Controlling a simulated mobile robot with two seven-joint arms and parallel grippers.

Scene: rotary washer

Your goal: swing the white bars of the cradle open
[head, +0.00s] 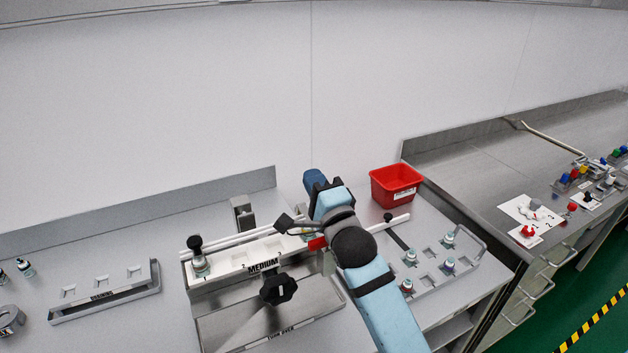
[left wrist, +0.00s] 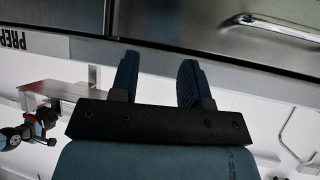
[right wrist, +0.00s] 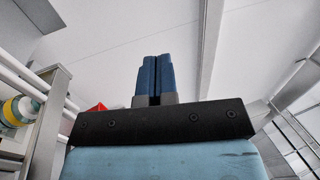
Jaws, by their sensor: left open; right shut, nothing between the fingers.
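The cradle (head: 228,266), marked MEDIUM, stands mid-table with a black star knob on its front. White bars (head: 228,240) run along its top, and a white bar end (head: 397,219) with a small black knob sticks out to the right. My right arm hides the middle, so I cannot tell how the bars join. My right gripper (head: 315,181) is beyond the bars, shut and empty; in the right wrist view (right wrist: 152,76) white bars (right wrist: 22,82) pass at left. My left gripper (left wrist: 157,70) is open and empty, away from the cradle.
A red bin (head: 396,186) stands at the back right. A rack with several bottles (head: 440,272) lies right of the cradle, and an empty rack (head: 105,295) lies left. The wall is behind. A steel counter (head: 480,165) adjoins at right.

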